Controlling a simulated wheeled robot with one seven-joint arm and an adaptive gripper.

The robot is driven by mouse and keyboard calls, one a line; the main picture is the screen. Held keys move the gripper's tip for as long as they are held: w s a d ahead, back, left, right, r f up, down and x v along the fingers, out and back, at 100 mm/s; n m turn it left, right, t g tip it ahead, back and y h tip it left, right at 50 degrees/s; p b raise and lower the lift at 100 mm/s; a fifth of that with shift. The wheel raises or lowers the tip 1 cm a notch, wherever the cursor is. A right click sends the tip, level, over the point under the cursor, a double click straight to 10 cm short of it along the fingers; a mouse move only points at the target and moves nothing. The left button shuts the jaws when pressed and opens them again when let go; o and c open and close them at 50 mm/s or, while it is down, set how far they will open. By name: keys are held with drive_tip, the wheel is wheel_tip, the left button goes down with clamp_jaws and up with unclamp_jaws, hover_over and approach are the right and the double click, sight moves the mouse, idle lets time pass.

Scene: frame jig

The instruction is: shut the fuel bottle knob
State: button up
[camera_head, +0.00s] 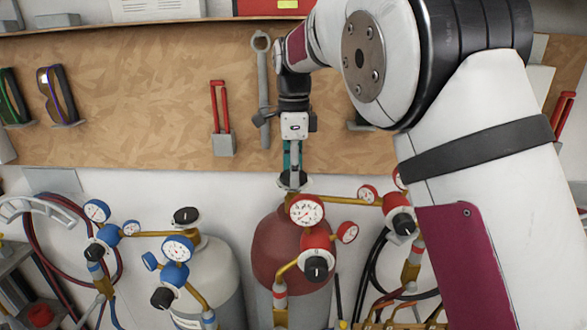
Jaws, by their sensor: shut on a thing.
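The dark red bottle (268,247), which I take to be the fuel bottle, stands at the lower middle. Its dark round knob (292,180) sits on the neck at the top. My gripper (291,168) points straight down onto this knob, with its fingers shut on it. The fingers hide part of the knob, so I cannot tell how far it is turned. A red regulator with gauges (307,210) and a black adjusting knob (316,269) is in front of the bottle.
A white-grey bottle (213,270) with its own dark knob (186,216) and blue gauges (177,248) stands to the left. More red gauges (369,195) are close on the right. A wooden tool board (150,90) is behind, with a wrench (262,85) hanging near my gripper.

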drive_tip(key=shift+m, duration=1.4)
drive_tip(key=o, duration=1.1)
drive_tip(key=shift+o, duration=0.2)
drive_tip(key=shift+r, duration=0.1)
wheel_tip(320, 180, up, 12)
drive_tip(key=shift+s, duration=0.1)
